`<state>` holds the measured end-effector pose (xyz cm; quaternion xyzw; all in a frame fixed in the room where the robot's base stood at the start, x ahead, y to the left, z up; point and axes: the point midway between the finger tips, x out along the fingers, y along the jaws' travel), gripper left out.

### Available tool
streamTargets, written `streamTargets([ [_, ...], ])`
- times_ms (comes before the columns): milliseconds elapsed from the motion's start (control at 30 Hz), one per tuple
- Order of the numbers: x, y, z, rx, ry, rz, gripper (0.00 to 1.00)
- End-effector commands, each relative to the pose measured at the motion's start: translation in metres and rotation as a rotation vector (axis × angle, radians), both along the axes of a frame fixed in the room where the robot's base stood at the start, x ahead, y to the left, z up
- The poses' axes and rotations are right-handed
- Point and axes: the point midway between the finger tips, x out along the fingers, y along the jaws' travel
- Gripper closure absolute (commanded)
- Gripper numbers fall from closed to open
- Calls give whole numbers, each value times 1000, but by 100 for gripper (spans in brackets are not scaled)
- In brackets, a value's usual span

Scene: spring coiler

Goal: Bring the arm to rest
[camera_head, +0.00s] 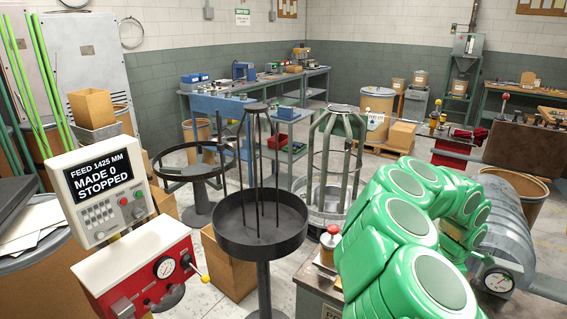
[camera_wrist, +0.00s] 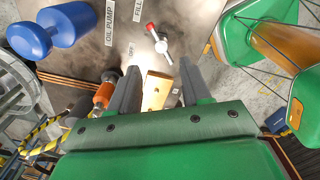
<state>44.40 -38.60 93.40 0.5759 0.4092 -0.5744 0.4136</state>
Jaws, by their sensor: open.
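My green arm (camera_head: 410,225) is bent in a curve at the right of the head view, and its gripper end cannot be made out there. In the wrist view my gripper (camera_wrist: 158,72) is open, its two dark fingers apart over a brown-grey panel (camera_wrist: 192,14). A brass-coloured block (camera_wrist: 155,90) shows between the fingers; I see no grip on it. A small valve lever with a red tip (camera_wrist: 154,34) is just beyond the fingertips.
The panel carries OIL PUMP and FILL labels and a blue knobbed part (camera_wrist: 50,32). In the head view a control box (camera_head: 100,190) reads "MADE 0 STOPPED". A black round stand (camera_head: 260,228) is left of my arm. A grey drum (camera_head: 505,235) with a gauge is close on its right.

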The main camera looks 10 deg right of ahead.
Motion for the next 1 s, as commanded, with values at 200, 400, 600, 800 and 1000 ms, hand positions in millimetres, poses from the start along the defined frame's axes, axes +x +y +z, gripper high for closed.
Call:
streamTargets([
  [200, 52, -4, 36, -97, -167, 14, 52],
  [400, 130, -6, 119, -264, -465, -7, 52],
  [600, 178, -3, 219, -420, -753, -98, 52],
  [800, 184, 3, 306, -526, -976, -266, 52],
  [1000, 159, 10, 358, -570, -1107, -496, 52],
])
